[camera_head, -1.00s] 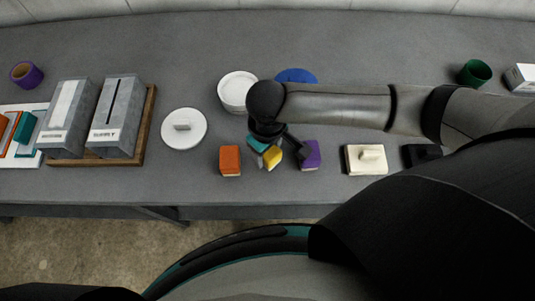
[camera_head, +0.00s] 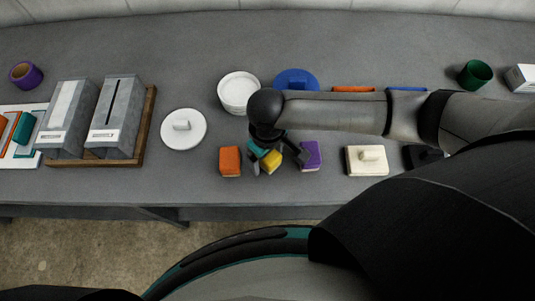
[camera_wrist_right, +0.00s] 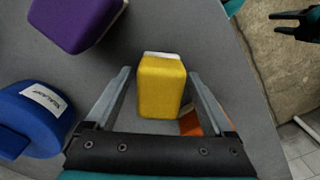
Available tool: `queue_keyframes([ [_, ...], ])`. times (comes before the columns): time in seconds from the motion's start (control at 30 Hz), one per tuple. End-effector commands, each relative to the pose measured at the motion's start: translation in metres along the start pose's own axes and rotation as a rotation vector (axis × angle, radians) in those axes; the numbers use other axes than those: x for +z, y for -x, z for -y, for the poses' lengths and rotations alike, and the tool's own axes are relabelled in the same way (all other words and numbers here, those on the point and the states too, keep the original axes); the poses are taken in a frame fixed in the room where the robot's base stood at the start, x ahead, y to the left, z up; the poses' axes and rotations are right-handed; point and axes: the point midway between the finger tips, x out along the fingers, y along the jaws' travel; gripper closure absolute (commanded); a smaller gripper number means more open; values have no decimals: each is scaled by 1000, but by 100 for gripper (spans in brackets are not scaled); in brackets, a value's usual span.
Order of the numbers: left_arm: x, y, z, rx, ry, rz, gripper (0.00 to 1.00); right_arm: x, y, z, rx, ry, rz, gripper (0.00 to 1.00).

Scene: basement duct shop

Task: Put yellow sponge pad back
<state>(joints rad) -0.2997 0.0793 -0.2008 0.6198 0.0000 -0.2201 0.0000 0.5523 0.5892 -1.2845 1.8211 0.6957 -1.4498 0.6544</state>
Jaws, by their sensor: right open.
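The yellow sponge pad (camera_head: 271,161) is a small yellow block on the grey workbench, between an orange block (camera_head: 230,161) and a purple block (camera_head: 310,155). My right gripper (camera_head: 277,168) is open and low over the pad. In the right wrist view the pad (camera_wrist_right: 161,86), with a pale strip at its far edge, lies between the two fingers of the gripper (camera_wrist_right: 161,92). Gaps show on both sides of it, and it rests on the bench. A dark gripper, apparently my left (camera_wrist_right: 293,22), shows small at the upper right of that view; its opening is unclear.
The purple block (camera_wrist_right: 80,22) and a labelled blue object (camera_wrist_right: 34,118) show in the wrist view. A cream block with a knob (camera_head: 366,160), white lid (camera_head: 184,138), white bowl (camera_head: 238,108) and grey boxes on a wooden tray (camera_head: 150,112) stand around. Bench front edge is close.

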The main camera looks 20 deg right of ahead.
Motion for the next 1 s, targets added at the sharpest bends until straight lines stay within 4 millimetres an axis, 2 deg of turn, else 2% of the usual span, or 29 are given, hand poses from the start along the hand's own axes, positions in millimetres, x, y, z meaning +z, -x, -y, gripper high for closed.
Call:
queue_keyframes([
  [0.17,0,1,0,0,0,0,50,0,8,0,-1,0,-2,13],
  [0.27,-1,6,0,0,0,0,50,-1,24,0,-1,0,-4,13],
  [0.5,-2,17,0,0,1,0,50,-1,77,0,-1,0,-4,13],
  [0.7,-2,22,0,0,1,0,50,-1,110,0,-1,-1,-2,13],
  [0.83,-2,24,0,0,1,0,50,0,120,0,-1,-1,0,13],
  [1.0,-2,24,0,0,1,0,50,0,124,0,0,-1,0,13],
])
